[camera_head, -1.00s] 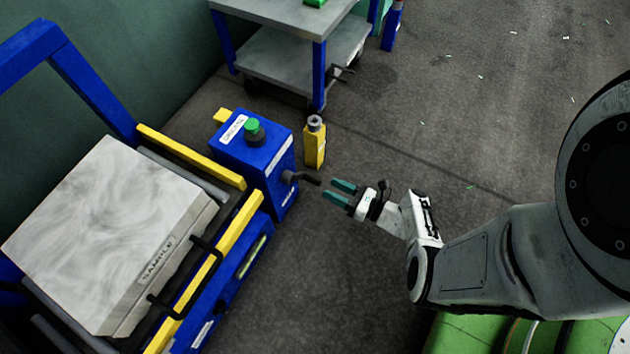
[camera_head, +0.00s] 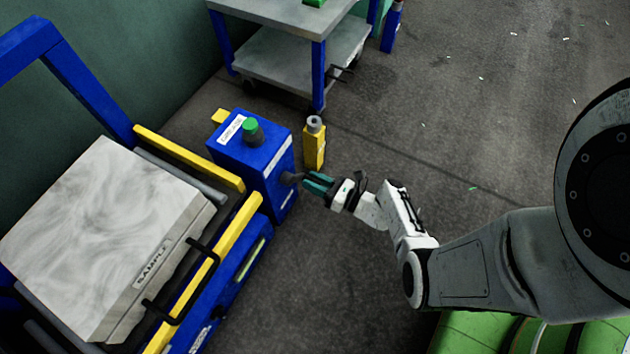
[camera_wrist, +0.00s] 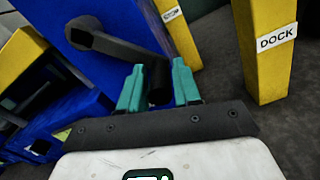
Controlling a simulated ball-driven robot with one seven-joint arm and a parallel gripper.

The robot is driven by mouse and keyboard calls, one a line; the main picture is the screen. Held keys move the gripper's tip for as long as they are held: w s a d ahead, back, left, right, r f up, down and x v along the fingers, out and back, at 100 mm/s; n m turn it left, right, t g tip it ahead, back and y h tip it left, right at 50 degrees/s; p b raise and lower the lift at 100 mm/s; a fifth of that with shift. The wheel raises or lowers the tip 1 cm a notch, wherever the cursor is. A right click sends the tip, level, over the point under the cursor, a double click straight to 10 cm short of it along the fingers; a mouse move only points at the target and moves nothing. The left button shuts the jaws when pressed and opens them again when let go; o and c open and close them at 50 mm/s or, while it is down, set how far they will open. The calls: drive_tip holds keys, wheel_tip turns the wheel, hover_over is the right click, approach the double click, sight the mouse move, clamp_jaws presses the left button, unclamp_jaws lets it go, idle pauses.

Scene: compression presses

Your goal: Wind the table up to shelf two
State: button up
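In the wrist view the crank arm (camera_wrist: 115,45) ends in a black handle (camera_wrist: 158,82). My gripper (camera_head: 318,183) is at the handle. In the wrist view its teal fingers (camera_wrist: 158,85) stand on either side of the handle, with what looks like a narrow gap. The table beside the box has a yellow rail (camera_head: 225,246) and bears a grey block marked SAMPLE (camera_head: 100,235).
A yellow post (camera_head: 314,148) stands just behind the crank; in the wrist view a yellow post (camera_wrist: 265,50) reads DOCK. A grey bench with blue legs (camera_head: 285,70) stands at the back.

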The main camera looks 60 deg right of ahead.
clamp_jaws()
